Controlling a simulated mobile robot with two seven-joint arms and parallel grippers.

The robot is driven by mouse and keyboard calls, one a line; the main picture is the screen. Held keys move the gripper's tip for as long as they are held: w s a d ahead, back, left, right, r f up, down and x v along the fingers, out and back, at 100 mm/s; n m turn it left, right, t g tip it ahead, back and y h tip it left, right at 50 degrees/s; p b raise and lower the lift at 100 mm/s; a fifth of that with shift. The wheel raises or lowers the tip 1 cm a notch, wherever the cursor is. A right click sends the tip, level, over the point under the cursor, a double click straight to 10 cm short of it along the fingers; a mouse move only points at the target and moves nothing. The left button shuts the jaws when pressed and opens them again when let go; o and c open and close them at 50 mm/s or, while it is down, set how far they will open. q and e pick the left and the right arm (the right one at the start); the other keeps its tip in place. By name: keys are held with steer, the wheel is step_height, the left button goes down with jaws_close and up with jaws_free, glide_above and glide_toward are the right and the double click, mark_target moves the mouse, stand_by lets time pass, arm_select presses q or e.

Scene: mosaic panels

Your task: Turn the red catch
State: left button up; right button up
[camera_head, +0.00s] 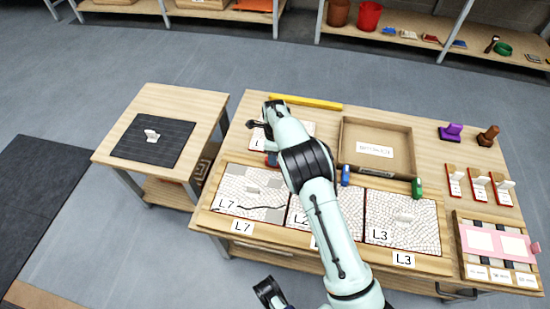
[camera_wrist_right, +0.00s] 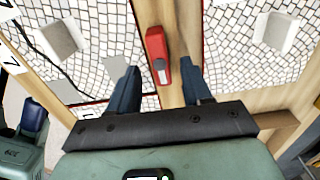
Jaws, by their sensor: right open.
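Mosaic panels L7 (camera_head: 238,182), L2 (camera_head: 297,215) and L3 (camera_head: 415,236) line the table front. A blue catch (camera_head: 346,175) and a green catch (camera_head: 417,188) stand behind them. An open wooden tray (camera_head: 345,135) is at the back. A side table (camera_head: 190,97) stands left.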

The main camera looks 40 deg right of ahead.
arm_select(q)
steer(key=shift+g+h, duration=0.3)
steer(key=shift+g, duration=0.3)
steer(key=s, duration=0.1)
steer(key=s+d+r+p, duration=0.1)
steer(key=s+r, duration=0.1)
steer(key=shift+d+r+p, duration=0.2)
steer(key=shift+d+p, duration=0.05)
steer(key=shift+p, duration=0.1)
arm_select(e)
step_height(320, 180, up, 9)
steer(key=shift+r, duration=0.2)
